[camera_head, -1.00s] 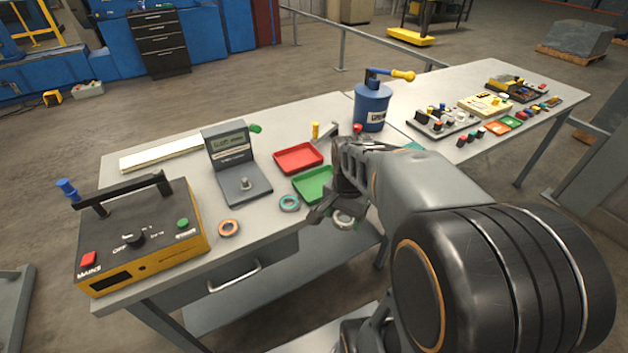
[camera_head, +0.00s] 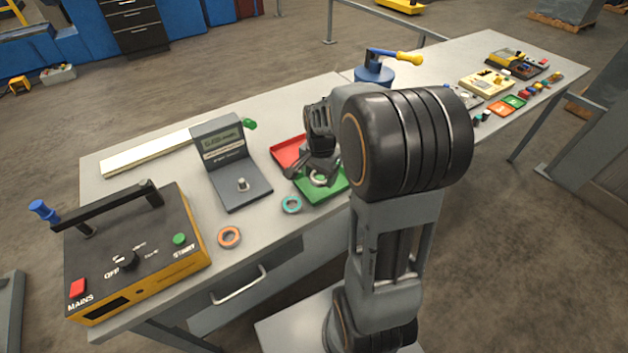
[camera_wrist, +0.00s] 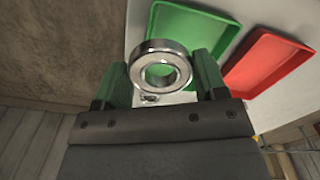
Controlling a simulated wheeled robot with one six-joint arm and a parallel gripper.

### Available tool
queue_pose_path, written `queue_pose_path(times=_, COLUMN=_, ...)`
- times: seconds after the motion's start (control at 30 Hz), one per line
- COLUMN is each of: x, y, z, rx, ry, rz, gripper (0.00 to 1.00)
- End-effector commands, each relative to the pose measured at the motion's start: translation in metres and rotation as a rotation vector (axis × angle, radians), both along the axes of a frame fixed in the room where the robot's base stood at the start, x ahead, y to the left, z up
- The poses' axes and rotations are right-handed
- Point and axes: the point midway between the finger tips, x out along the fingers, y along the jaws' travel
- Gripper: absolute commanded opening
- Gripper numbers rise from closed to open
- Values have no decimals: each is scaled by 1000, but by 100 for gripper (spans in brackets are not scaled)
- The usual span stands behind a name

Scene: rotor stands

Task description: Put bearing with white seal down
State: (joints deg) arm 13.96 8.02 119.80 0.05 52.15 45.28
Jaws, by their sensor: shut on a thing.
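My gripper (camera_head: 311,175) is over the green tray (camera_head: 328,192) on the table. It is shut on the bearing with white seal (camera_head: 320,180), a metal ring with a pale face. In the wrist view the bearing (camera_wrist: 161,67) sits between the two green-looking fingers, with its hole facing the camera. The green tray (camera_wrist: 187,50) lies beyond it in that view. I cannot tell whether the bearing touches the tray. The red tray (camera_head: 286,151) is behind the green tray, partly hidden by my gripper.
A teal-ringed bearing (camera_head: 291,204) and an orange-ringed bearing (camera_head: 229,237) lie on the table left of the green tray. A grey gauge with a display (camera_head: 226,150) stands behind them. A black and yellow control box (camera_head: 135,262) is at the left. A blue can (camera_head: 374,75) is behind my arm.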

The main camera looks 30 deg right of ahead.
Motion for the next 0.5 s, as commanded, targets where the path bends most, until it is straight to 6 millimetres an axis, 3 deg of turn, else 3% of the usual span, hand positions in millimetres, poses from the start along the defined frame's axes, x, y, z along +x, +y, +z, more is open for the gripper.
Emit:
queue_pose_path(times=0.2, x=28, y=-3, z=-36, rx=1, ry=4, rz=-1, gripper=41)
queue_pose_path(times=0.5, x=42, y=-5, z=-52, rx=0, ry=0, rz=-4, gripper=41)
